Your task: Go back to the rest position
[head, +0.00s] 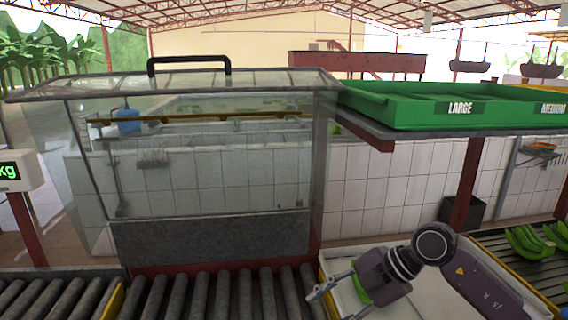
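My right gripper (338,301) is at the bottom centre-right of the head view, its arm coming in from the lower right. It is over a pale tray (428,299) with a yellow edge. Its fingers look spread apart, with one pointing left. A small green piece (361,290) shows beside the fingers, partly hidden by the gripper. I cannot tell whether it touches them. My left gripper is not in view.
A glass-walled box (210,235) with a black handle stands behind the rollers (215,295). A green crate (400,108) marked LARGE sits on a raised shelf at right. Green bananas (525,240) lie on the right-hand rollers. A scale display (10,171) is at far left.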

